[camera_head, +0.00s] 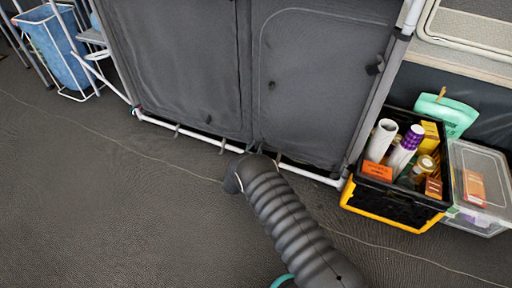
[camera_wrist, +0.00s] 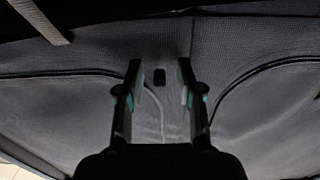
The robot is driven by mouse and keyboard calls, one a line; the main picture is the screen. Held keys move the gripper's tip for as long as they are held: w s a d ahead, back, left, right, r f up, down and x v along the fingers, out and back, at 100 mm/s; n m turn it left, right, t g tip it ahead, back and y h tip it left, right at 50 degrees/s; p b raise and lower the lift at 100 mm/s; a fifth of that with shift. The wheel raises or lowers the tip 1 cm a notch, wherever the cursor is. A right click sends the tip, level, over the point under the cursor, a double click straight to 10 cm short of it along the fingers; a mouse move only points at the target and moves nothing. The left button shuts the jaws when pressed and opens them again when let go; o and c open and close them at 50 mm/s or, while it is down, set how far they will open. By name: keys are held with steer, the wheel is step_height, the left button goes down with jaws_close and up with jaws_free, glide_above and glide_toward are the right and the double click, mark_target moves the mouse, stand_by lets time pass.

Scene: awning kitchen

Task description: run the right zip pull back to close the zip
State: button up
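The grey fabric cupboard front in the head view has a right door panel (camera_head: 315,90) with a curved zip line (camera_head: 259,75) along its left side and top. A small dark tab (camera_head: 272,85) shows near that line; I cannot tell whether it is the right zip pull. My gripper is hidden behind my dark ribbed arm at the cupboard's lower edge. In the wrist view my gripper (camera_wrist: 159,72) is open, its two fingers apart against grey fabric. Dark curved seams (camera_wrist: 245,77) run on both sides.
A white tube frame (camera_head: 190,132) edges the cupboard's bottom. At right stand a black and yellow crate (camera_head: 390,210) of bottles and boxes and a clear bin (camera_head: 485,185). A blue bag (camera_head: 55,45) in a rack stands at far left. The left floor is clear.

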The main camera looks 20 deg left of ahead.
jaws_close()
